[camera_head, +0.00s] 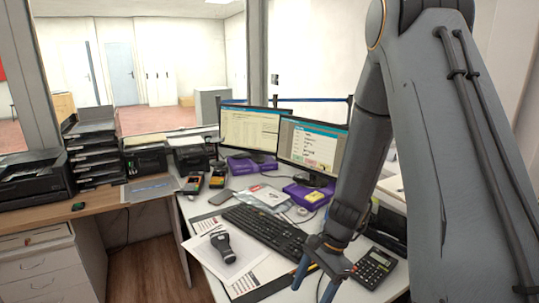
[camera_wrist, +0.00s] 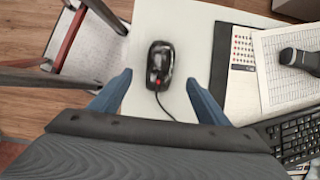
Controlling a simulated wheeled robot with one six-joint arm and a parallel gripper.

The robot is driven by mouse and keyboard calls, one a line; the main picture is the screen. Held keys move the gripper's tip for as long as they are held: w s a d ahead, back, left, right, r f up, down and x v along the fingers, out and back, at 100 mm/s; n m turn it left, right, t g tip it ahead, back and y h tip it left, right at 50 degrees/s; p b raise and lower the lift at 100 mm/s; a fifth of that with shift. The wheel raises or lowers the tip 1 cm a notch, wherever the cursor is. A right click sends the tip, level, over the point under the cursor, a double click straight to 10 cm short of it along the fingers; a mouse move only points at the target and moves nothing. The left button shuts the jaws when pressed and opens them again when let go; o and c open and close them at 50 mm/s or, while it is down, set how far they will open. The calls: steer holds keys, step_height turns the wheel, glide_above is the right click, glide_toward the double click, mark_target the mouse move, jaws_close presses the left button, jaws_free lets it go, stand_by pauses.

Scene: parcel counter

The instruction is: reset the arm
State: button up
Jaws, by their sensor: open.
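My gripper (camera_head: 315,277) hangs over the front of the white desk (camera_head: 198,208), to the right of the keyboard and left of the calculator. Its blue fingers are apart with nothing between them. In the wrist view my gripper (camera_wrist: 160,88) is open above a black computer mouse (camera_wrist: 160,65), which lies on the desk with its cable running toward me. The mouse cannot be made out in the head view. My arm comes down from the upper right and covers part of the desk.
A black keyboard (camera_head: 265,232), a handheld scanner (camera_head: 222,246) and a calculator (camera_head: 373,267) lie near the gripper. Two monitors (camera_head: 249,130) stand at the back. A chair (camera_wrist: 85,45) is beside the desk edge. A printer (camera_head: 35,178) and stacked trays (camera_head: 90,145) stand left.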

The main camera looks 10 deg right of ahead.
steer(key=s+r+n+t+h, duration=0.1)
steer(key=s+r+n+h, duration=0.1)
steer(key=r+n, duration=0.4)
steer(key=s+r+n+t+h, duration=0.1)
steer(key=s+r+n+h, duration=0.1)
steer(key=s+r+n, duration=0.3)
step_height(320, 180, up, 2)
steer(key=n, duration=0.3)
steer(key=shift+s+a+n, duration=0.3)
jaws_close()
stand_by(0.9)
